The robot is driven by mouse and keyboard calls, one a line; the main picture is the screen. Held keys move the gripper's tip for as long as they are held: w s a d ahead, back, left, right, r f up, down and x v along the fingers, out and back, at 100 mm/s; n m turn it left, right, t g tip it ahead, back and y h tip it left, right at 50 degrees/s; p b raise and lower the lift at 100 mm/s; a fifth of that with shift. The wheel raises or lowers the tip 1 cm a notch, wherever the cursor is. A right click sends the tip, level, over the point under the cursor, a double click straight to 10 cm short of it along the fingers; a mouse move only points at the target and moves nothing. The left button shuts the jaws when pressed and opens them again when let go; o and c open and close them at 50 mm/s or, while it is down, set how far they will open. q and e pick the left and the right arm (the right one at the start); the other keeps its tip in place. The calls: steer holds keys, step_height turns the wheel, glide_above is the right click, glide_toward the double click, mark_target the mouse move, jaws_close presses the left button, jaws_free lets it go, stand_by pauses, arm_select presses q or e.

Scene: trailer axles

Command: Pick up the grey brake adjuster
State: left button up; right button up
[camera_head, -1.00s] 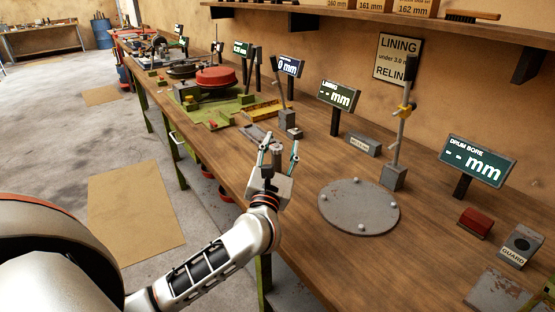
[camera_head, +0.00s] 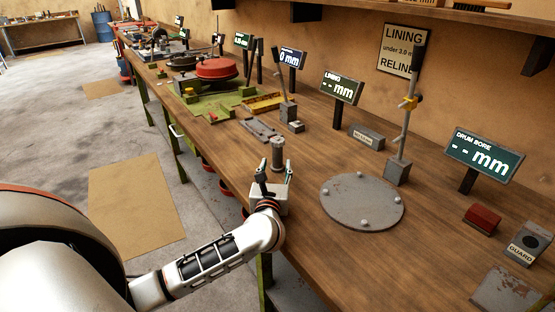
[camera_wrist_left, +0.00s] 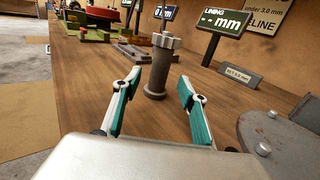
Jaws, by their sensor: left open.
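The grey brake adjuster (camera_head: 278,155) appears as an upright ribbed cylinder with a wider notched top, standing on the wooden bench near its front edge. In the left wrist view the adjuster (camera_wrist_left: 157,72) is beyond my fingertips, seen through the gap between them. My left gripper (camera_head: 275,172) is open and empty, in front of the adjuster. Its two teal-padded fingers also show in the wrist view (camera_wrist_left: 159,82), apart on either side of the adjuster's image. They do not appear to touch it. My right gripper is not in view.
A round grey plate (camera_head: 362,202) with studs lies to the right on the bench. Behind it are a gauge stand (camera_head: 397,172), a small grey label block (camera_head: 367,137) and display signs. A flat grey part (camera_head: 261,129) lies behind the adjuster. Bare wood surrounds the adjuster.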

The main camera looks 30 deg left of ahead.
mark_target(277, 158)
arm_select(q)
steer(key=x, duration=0.6)
steer(key=shift+a, duration=0.1)
steer(key=shift+w+r, duration=0.1)
steer(key=shift+r, duration=0.05)
jaws_close()
